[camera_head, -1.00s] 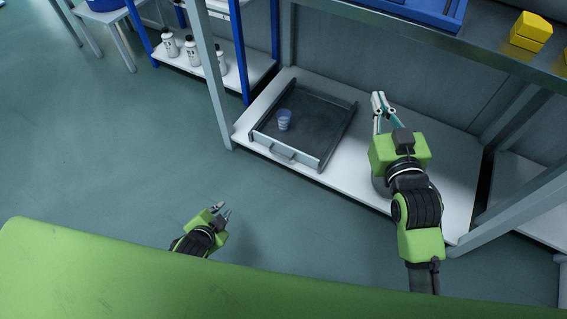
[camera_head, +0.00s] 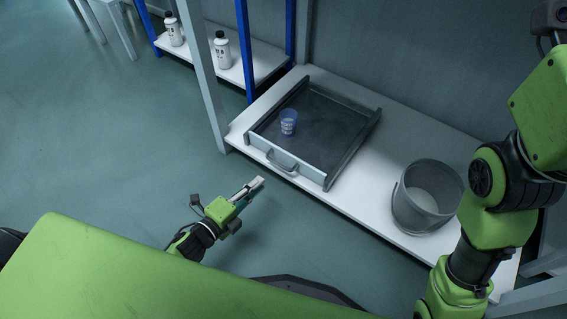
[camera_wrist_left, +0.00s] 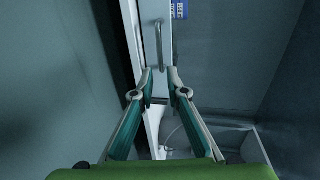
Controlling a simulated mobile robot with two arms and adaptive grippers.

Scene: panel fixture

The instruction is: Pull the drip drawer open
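The drip drawer (camera_head: 335,112) is a dark, shallow tray between two dark side rails on the white lower shelf. Its pale front panel (camera_head: 311,174) carries a grey bow handle (camera_head: 283,164), and the front lies about level with the rail ends. The handle also shows upright ahead of my fingers in the left wrist view (camera_wrist_left: 159,45). My left gripper (camera_head: 257,183) is in front of and below the handle, apart from it.
A blue translucent cup (camera_head: 288,122) stands inside the drawer at the left. A grey bucket (camera_head: 427,200) stands on the shelf (camera_head: 372,212) right of the drawer. A grey post (camera_head: 204,75) rises at the shelf's left end.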

